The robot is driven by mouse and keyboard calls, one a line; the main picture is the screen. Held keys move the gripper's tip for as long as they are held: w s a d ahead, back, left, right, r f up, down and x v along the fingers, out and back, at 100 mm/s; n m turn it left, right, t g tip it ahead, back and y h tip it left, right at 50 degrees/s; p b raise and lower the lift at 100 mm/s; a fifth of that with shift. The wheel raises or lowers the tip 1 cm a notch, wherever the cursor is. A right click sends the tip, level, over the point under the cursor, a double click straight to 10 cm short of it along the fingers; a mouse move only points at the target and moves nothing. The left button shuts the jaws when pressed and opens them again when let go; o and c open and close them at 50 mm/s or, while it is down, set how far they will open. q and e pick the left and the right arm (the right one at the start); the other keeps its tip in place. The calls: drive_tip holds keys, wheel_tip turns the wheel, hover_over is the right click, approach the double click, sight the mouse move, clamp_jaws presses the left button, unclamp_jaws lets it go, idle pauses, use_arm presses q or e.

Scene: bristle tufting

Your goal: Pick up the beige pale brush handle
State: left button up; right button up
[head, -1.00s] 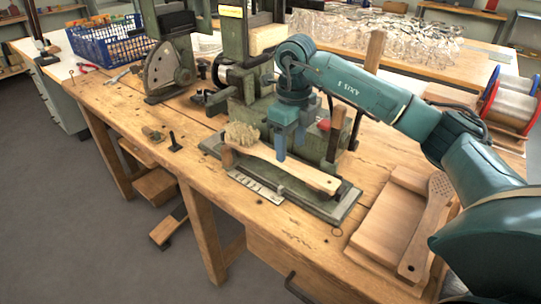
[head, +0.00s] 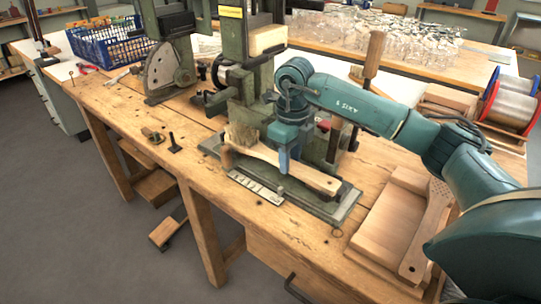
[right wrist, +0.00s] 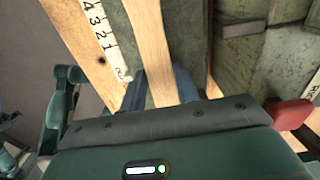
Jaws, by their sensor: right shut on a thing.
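In the right wrist view the handle (right wrist: 150,40) runs between the two fingers (right wrist: 158,90). The handle still lies at the machine, and I cannot tell whether it is lifted. A second pale handle, with holes in its head (head: 437,213), lies in a wooden tray at the right. My left gripper is not in view.
The green machine's column (head: 233,50) stands close behind the gripper. A white number strip (head: 256,187) lies before the handle. The wooden tray (head: 385,235) and wire spools (head: 512,100) are at the right. Bare bench (head: 200,190) shows at the left front.

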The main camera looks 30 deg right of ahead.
drive_tip(key=shift+c, duration=0.8)
drive_tip(key=shift+r, duration=0.1)
